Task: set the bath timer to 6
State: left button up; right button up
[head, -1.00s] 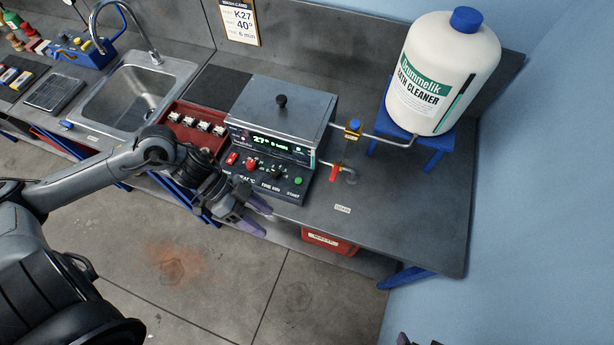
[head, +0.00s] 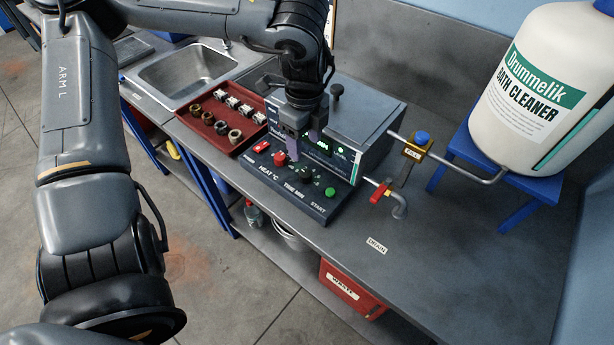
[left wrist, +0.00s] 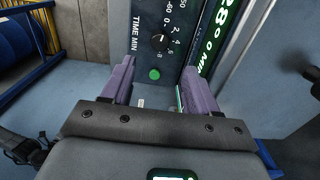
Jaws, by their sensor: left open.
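The bath (head: 372,122) is a grey box with a black lid knob, a green-lit display and a sloped dark front panel. The black timer knob (head: 306,172), labelled TIME MIN, sits between the red heat knob (head: 281,158) and the green start button (head: 330,193). In the left wrist view the timer knob (left wrist: 159,42) shows beyond the fingertips, with 2, 4 and 6 beside it. Its pointer is too small to read surely. The display (left wrist: 207,35) seems to end in 0 MIN. My left gripper (head: 304,145) is open above the panel, its purple fingers apart and empty.
A red tray (head: 205,118) with several fittings lies left of the bath, before the sink (head: 186,78). A pipe with a yellow valve (head: 415,150) and a red-handled drain tap (head: 381,192) stands right. A large cleaner bottle (head: 535,90) rests on a blue stand. The front-right bench is clear.

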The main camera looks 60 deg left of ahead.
aim_at(306, 173)
pick_arm(q)
notch_tip(306, 173, down, 10)
jog(key=shift+f+b, duration=0.15)
jog(key=shift+b, duration=0.85)
jog(key=c, duration=1)
jog(key=shift+c, duration=0.2)
